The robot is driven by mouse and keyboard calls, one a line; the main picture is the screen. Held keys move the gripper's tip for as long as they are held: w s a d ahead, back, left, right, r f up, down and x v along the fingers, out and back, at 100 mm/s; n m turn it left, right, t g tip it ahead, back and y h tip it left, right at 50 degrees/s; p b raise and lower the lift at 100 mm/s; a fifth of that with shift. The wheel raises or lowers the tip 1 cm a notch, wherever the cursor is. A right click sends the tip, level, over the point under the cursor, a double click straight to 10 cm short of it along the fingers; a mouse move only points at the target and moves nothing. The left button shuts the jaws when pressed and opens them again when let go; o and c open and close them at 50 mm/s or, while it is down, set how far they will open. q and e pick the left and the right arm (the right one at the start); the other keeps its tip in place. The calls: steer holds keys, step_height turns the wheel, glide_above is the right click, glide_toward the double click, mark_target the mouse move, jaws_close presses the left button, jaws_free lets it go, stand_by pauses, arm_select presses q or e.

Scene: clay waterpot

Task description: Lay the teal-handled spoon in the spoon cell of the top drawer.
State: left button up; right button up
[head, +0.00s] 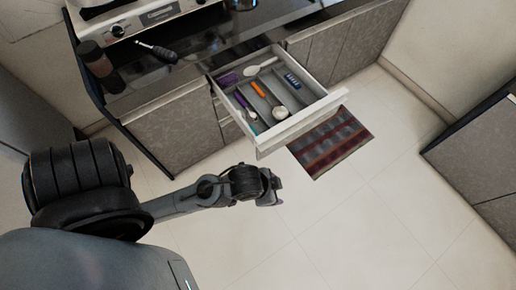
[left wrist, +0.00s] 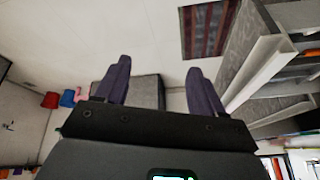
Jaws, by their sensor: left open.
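The top drawer (head: 322,107) is pulled open and has several cells with utensils. A small teal patch (head: 262,126) shows near the drawer's front left corner; I cannot tell if it is the teal handle. Close by lies a purple handle (head: 240,98). A white spoon (head: 262,66) lies towards the back. I cannot tell which cell is the spoon cell. My left gripper (head: 277,190) is outside the drawer, in front of its left corner, above the floor. In the left wrist view its two fingers (left wrist: 158,88) are apart with nothing between them. My right gripper is not in view.
An orange handle (head: 259,88), a blue item (head: 292,80) and a round white item (head: 281,112) also lie in the drawer. A dark-handled utensil (head: 157,50) is on the counter by the stove. A striped mat (head: 332,143) lies on the otherwise clear floor.

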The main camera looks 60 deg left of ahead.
arm_select(q)
steer(key=s+a, duration=0.1)
steer(key=s+a+n+g, duration=0.1)
steer(key=s, duration=0.1)
steer(key=s+a+n, duration=0.1)
steer(key=shift+s+f, duration=0.15)
steer(key=shift+f, duration=0.25)
